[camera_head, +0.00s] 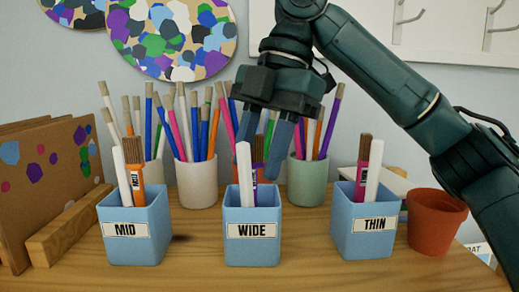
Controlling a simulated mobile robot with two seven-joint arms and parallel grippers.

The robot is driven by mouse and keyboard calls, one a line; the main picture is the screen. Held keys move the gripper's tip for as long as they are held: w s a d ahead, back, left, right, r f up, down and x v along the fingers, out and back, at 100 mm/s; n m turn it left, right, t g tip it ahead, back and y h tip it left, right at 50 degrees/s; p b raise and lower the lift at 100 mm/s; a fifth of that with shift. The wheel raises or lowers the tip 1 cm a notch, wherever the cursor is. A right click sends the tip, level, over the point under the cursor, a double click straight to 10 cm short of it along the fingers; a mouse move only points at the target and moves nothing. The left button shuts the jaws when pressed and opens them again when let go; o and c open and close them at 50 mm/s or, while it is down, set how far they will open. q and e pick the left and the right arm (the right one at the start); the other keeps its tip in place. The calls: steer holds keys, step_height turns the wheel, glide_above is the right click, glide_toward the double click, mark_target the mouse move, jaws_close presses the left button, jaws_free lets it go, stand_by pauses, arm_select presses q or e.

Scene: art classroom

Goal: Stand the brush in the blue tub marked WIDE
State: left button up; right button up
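The blue WIDE tub (252,250) stands at the front middle of the table. A purple brush (255,178) with dark bristles up stands in it, nearly upright, beside a white stick (243,165). The tub's wall hides the lower part of the brush. My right gripper (261,155) reaches down from above, its fingers apart on either side of the brush's upper part. The right finger shows clearly; the left one is partly hidden by the white stick. The gripper looks open, though contact with the brush is hard to judge. My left gripper is not in view.
The MID tub (132,248) with an orange brush stands left, the THIN tub (361,244) with a pink brush right. Pencil-filled cups (197,184) stand behind. A terracotta pot (435,222) is at right, and boards in a wooden rack (65,228) at left.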

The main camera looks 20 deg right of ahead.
steer(key=shift+r, duration=0.1)
